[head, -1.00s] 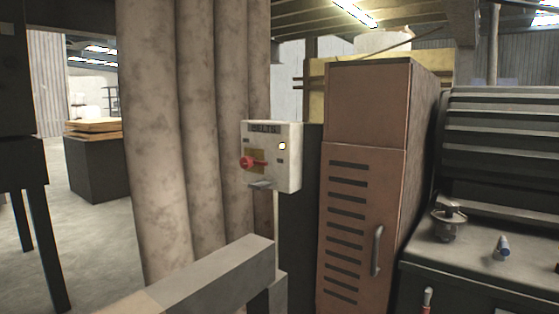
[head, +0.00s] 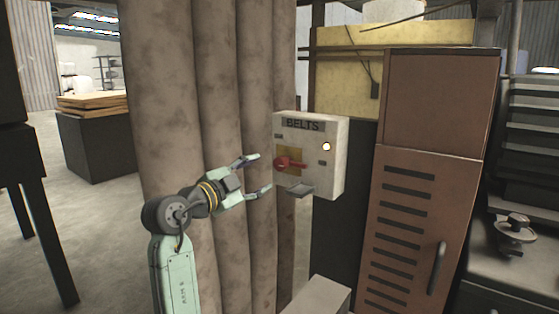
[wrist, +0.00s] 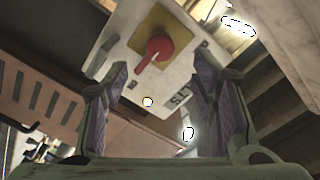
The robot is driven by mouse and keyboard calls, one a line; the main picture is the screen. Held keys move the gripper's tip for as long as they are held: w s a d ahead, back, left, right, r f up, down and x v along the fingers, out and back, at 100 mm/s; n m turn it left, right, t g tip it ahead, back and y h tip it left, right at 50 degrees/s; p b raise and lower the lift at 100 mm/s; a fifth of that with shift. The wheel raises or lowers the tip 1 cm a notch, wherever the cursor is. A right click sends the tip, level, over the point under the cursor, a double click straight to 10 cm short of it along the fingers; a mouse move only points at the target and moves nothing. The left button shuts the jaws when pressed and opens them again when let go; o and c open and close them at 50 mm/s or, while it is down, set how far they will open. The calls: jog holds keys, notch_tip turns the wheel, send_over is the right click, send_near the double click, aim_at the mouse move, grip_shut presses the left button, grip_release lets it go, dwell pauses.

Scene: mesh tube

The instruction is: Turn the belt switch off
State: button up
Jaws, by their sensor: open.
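The belt switch is a red rotary handle (head: 289,164) on a yellow plate, set in a pale box (head: 327,160) lettered "BELTS". A lamp (head: 326,146) on the box is lit. My gripper (head: 262,173) is open and empty, just left of the box, with its fingers pointing toward the handle and a gap between. In the wrist view the red handle (wrist: 154,50) shows beyond and between the two open fingers (wrist: 165,95), not touched by them.
Thick mottled vertical pipes (head: 170,120) stand close behind and left of my gripper. A brown louvred cabinet (head: 425,200) stands right of the box. A grey beam (head: 318,298) lies below the box. The space straight in front of the switch looks clear.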

aim_at(278, 165)
jog(key=p+x, duration=0.2)
jog(key=x, duration=0.6)
jog(key=shift+w+d+r+p, duration=0.15)
jog(key=shift+w+d+p, duration=0.1)
jog(key=shift+p, duration=0.15)
jog(key=shift+w+d, duration=0.4)
jog(key=shift+w, duration=0.2)
jog(key=c, duration=1.1)
jog(key=shift+c, duration=0.2)
